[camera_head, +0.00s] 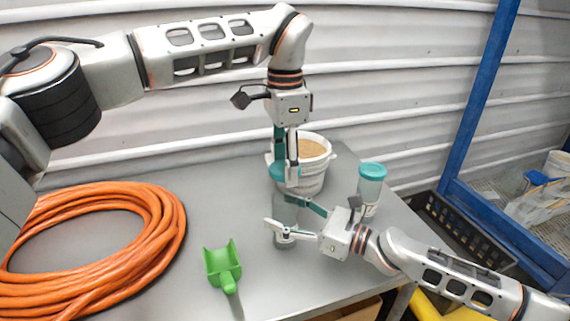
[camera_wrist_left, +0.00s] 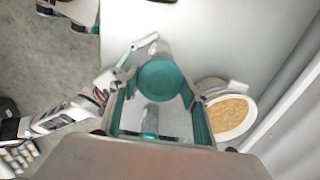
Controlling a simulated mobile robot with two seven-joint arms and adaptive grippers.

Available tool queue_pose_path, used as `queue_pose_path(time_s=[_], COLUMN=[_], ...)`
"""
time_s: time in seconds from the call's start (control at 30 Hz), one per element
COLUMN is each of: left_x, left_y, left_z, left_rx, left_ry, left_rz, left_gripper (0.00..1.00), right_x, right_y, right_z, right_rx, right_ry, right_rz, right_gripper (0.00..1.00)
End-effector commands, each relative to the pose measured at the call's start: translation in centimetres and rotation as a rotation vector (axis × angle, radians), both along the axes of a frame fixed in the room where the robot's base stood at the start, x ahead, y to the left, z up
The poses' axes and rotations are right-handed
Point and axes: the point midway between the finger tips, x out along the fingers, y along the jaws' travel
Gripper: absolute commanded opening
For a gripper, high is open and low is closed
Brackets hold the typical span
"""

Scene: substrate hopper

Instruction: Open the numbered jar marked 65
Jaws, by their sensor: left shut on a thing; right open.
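A clear grey jar (camera_head: 285,213) stands upright on the grey table, with a teal lid (camera_head: 283,172) above it. My left gripper (camera_head: 285,178) points down from above and is shut on the lid. In the left wrist view the round lid (camera_wrist_left: 160,80) shows between the fingers of this gripper (camera_wrist_left: 160,112). I cannot tell whether the lid still touches the jar. My right gripper (camera_head: 280,212) is open, coming from the right with its fingers around the jar body. A second teal-lidded jar (camera_head: 370,190) stands to the right. No number is readable on either jar.
A white bucket (camera_head: 315,180) of tan substrate stands close behind the jar. A green scoop (camera_head: 222,268) lies front left, and a coiled orange hose (camera_head: 165,212) covers the table's left. A blue post (camera_head: 478,95) and black crate (camera_head: 445,235) are beyond the right edge.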

Motion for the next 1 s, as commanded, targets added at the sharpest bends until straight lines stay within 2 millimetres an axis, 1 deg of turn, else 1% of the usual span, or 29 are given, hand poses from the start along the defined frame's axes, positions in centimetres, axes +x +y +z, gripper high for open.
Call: queue_pose_path(time_s=[0.13,0.23,0.37,0.6,0.7,0.83,1.0], left_x=[0.0,0.0,0.0,0.0,0.0,0.0,0.0], left_y=[0.0,0.0,0.0,0.0,0.0,0.0,0.0], left_z=[0.0,0.0,0.0,0.0,0.0,0.0,0.0], left_rx=[0.000,0.000,0.000,0.000,0.000,0.000,0.000], left_ry=[0.000,0.000,0.000,0.000,0.000,0.000,0.000], left_rz=[0.000,0.000,0.000,0.000,0.000,0.000,0.000], left_gripper=[0.21,0.21,0.21,0.21,0.21,0.21,0.21], right_x=[-0.2,-0.7,-1.8,-4.2,-4.9,-5.5,-5.8], right_y=[-0.3,-1.3,-3.4,-7.7,-9.0,-10.0,-10.5], right_z=[0.0,-0.1,-0.2,-0.2,-0.1,0.0,0.0], right_rx=[0.000,-0.001,-0.002,-0.001,-0.001,0.000,0.000], right_ry=[0.000,0.002,0.002,0.004,0.002,0.001,0.000], right_rz=[0.000,-0.001,-0.002,-0.002,-0.001,-0.001,0.000], right_gripper=[0.61,0.61,0.61,0.61,0.61,0.61,0.61])
